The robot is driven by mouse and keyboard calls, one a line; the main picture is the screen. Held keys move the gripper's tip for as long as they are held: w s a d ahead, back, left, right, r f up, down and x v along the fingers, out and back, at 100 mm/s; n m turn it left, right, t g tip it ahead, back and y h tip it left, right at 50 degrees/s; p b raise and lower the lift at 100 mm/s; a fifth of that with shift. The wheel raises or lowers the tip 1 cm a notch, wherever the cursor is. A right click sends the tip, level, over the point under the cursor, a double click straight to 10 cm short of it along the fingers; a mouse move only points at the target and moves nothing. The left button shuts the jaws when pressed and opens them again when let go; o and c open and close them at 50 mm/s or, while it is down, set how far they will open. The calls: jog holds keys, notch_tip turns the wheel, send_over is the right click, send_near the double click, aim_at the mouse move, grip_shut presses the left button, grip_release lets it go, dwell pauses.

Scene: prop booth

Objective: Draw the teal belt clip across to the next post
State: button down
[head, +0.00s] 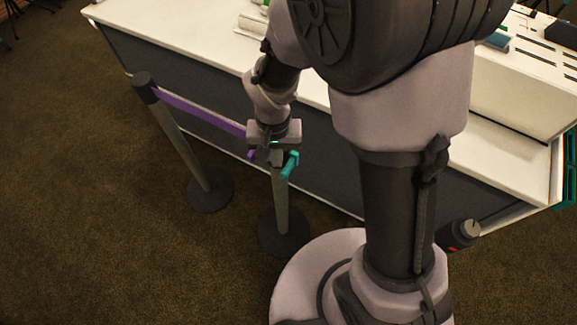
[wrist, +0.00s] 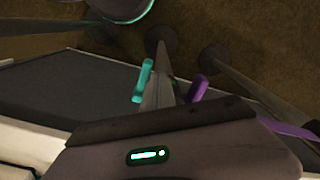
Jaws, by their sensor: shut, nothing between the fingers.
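The teal belt clip (head: 290,164) sits at the right side of the head of the middle post (head: 280,205); no teal belt is seen drawn out. In the wrist view the teal clip (wrist: 143,80) is left of the post head and a purple clip (wrist: 198,88) is right of it. My gripper (head: 274,153) is shut and empty, just above or beside the post head, close to the teal clip. Whether it touches the post cannot be told. Another post shows at the left edge of the wrist view (wrist: 45,27).
A purple belt (head: 200,112) runs from the left post (head: 180,138) to the middle post. A long white-topped counter (head: 190,42) with a dark front stands behind the posts. A dark cylinder with a red mark (head: 461,234) is right of my base.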

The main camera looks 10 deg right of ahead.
notch_tip(320, 180, down, 5)
jog(key=b, duration=0.3)
jog(key=shift+s+r+b, duration=0.1)
jog(key=shift+s+b, duration=0.05)
jog(key=shift+b, duration=0.2)
